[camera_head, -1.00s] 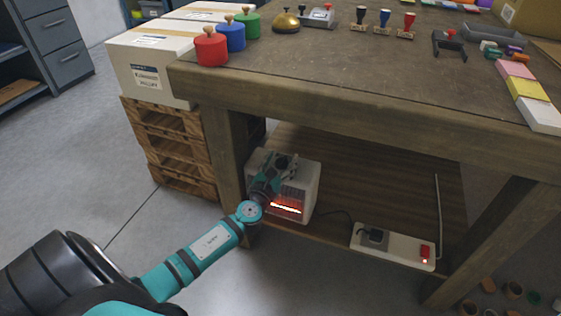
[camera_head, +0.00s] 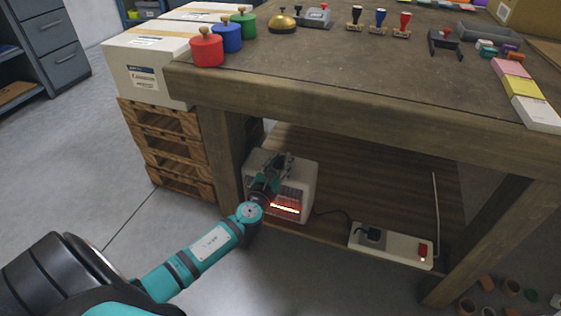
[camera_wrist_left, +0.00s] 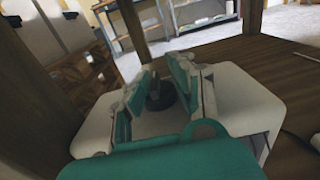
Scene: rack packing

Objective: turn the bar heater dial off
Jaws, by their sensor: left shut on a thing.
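The white bar heater (camera_head: 307,178) stands on the lower shelf under the workbench, and its bar glows orange-red. My left gripper (camera_head: 280,164) reaches down to the heater's top. In the left wrist view the dark dial (camera_wrist_left: 160,98) sits on the heater's white top (camera_wrist_left: 245,103), between the teal fingers of my left gripper (camera_wrist_left: 158,90). The gripper is shut on the dial, which the fingers partly hide. I cannot read the dial's setting. My right gripper is not in view.
A white power strip (camera_head: 392,246) with a black plug and a lit red switch lies right of the heater. The workbench top (camera_head: 330,75) overhangs the shelf, and a wooden leg (camera_head: 222,150) stands close left. Stacked pallets (camera_head: 170,150) are further left.

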